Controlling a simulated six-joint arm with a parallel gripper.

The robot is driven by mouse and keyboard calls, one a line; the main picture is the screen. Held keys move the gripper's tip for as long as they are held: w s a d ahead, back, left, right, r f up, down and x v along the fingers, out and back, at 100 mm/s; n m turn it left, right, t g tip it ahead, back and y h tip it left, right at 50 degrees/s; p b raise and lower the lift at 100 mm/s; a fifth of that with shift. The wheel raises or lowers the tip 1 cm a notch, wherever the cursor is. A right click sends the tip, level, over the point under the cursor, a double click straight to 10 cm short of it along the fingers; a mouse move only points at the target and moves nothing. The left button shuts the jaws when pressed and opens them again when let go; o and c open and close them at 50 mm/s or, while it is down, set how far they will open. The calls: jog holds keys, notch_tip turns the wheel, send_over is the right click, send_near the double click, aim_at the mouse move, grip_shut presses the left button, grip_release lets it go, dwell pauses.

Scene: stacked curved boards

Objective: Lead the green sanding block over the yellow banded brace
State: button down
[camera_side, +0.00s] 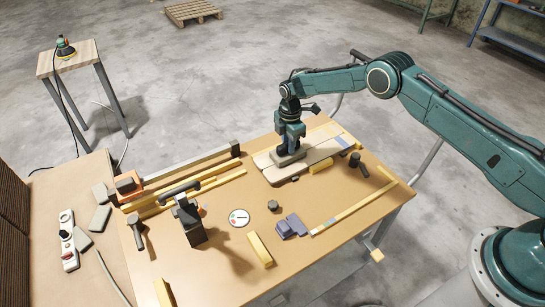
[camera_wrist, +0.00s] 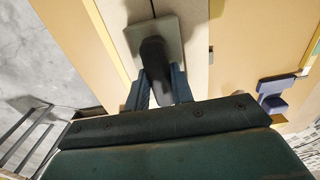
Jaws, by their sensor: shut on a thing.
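The sanding block (camera_side: 287,160) is a flat grey-green pad with a dark upright handle. It sits on the pale boards (camera_side: 318,152) at the back of the table, toward their left end. My gripper (camera_side: 290,146) is above the pad and shut on its handle. In the wrist view, the pad (camera_wrist: 172,33) shows beyond my gripper (camera_wrist: 157,82), with the dark handle between the fingers. The pad's underside is hidden, so I cannot tell how firmly it touches. Color bands on the boards are small; I cannot tell for sure which board is the yellow banded brace.
A dark clamp-like tool (camera_side: 188,215), a purple-blue block (camera_side: 291,226), a round white dial (camera_side: 239,217) and yellow bars (camera_side: 260,249) stand on the table (camera_side: 330,252). A dark mallet (camera_side: 357,162) lies right of the boards. Bare tabletop shows at the front right.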

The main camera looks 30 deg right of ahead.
jog(key=shift+d, duration=0.4)
jog(key=shift+d, duration=0.1)
jog(key=shift+d, duration=0.45)
jog(key=shift+d+f, duration=0.1)
jog(key=shift+d, duration=0.85)
jog(key=shift+d+f, duration=0.1)
jog(key=shift+d, duration=1.45)
